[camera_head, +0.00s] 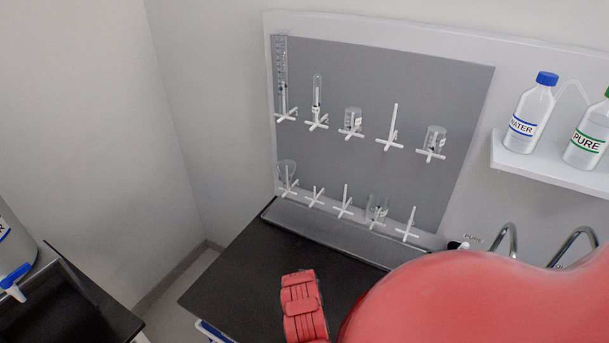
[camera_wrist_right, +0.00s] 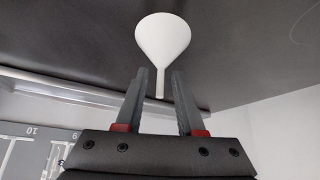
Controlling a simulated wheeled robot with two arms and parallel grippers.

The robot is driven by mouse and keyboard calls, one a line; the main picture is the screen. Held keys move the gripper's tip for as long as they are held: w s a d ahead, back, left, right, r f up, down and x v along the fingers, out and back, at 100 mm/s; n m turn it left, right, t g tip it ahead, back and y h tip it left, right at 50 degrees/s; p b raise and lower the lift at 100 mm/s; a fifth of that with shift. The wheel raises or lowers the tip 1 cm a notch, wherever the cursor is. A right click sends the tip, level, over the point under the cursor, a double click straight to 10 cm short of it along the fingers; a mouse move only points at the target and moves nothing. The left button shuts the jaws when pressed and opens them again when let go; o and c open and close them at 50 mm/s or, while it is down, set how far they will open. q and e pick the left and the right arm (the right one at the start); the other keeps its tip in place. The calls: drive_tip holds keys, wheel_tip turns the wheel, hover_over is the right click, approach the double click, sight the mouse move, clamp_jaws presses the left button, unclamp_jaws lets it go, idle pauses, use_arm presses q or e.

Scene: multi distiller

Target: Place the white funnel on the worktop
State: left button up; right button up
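The white funnel (camera_wrist_right: 162,42) shows in the right wrist view, its wide cone toward the top of the picture and its thin stem pointing down. It appears against the black worktop (camera_wrist_right: 80,30); I cannot tell whether it touches it. My right gripper (camera_wrist_right: 161,75) is open, with the stem's end showing between the fingertips and a gap on each side. In the head view the funnel and the right gripper are hidden, while the black worktop (camera_head: 235,290) shows beside my red arm parts. My left gripper is not in view.
A grey pegboard (camera_head: 370,100) holds several glass vessels on white pegs above the worktop's back. A shelf (camera_head: 550,170) at right carries a WATER bottle (camera_head: 530,115) and a PURE bottle (camera_head: 588,138). A dark counter with a container (camera_head: 12,245) stands at far left.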

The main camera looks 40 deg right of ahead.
drive_tip(key=b+v, duration=0.2)
drive_tip(key=v, duration=0.3)
drive_tip(key=shift+a, duration=0.15)
drive_tip(key=p+v, duration=0.6)
drive_tip(key=p, duration=0.1)
drive_tip(key=shift+r, duration=0.15)
